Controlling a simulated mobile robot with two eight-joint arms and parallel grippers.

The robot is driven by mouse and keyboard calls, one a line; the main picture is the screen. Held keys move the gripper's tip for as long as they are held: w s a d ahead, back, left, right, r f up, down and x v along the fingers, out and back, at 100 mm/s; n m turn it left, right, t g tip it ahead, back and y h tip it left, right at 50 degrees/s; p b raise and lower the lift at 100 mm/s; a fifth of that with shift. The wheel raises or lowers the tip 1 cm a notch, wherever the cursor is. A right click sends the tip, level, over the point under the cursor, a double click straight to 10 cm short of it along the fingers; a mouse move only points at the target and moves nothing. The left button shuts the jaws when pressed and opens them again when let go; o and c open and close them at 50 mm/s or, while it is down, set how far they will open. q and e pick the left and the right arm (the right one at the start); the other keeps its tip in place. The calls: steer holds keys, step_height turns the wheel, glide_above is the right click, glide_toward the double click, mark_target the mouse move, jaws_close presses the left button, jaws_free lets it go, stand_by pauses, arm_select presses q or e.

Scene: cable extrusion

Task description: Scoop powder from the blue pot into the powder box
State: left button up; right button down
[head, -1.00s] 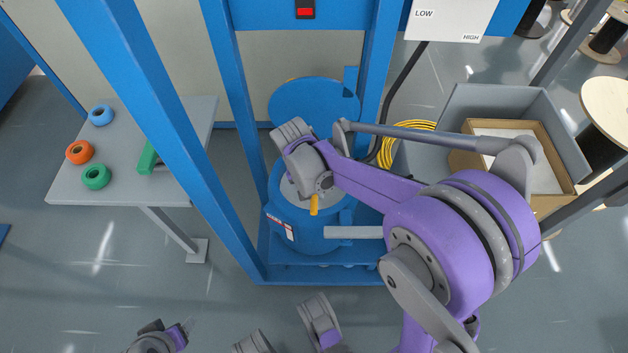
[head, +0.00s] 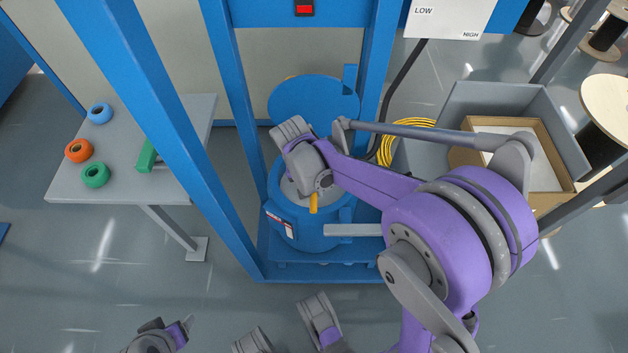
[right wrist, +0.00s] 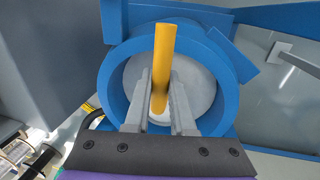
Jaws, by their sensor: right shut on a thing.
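The blue pot (head: 291,238) stands inside the blue frame with its round lid (head: 313,102) open behind it. Pale powder (right wrist: 200,82) lies in it in the right wrist view. My right gripper (right wrist: 160,88) is over the pot opening, shut on an upright yellow handle (right wrist: 164,60). The handle's lower end shows below my gripper in the head view (head: 313,203). Whatever the handle carries is hidden. The brown powder box (head: 549,203), with a white inside, sits in a grey bin at the right. My left gripper (head: 184,322) is partly in view at the bottom left; its jaws are unclear.
Blue uprights (head: 240,130) stand close on both sides of the pot. The grey bin (head: 468,105) walls surround the powder box. A grey table (head: 120,190) with tape rolls and a green block is at left. A yellow cable coil (head: 392,140) and spools lie behind.

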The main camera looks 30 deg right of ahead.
step_height(320, 180, up, 12)
steer(key=p, duration=0.7)
steer(key=shift+p, duration=0.35)
steer(key=shift+w, duration=0.1)
stand_by(0.3)
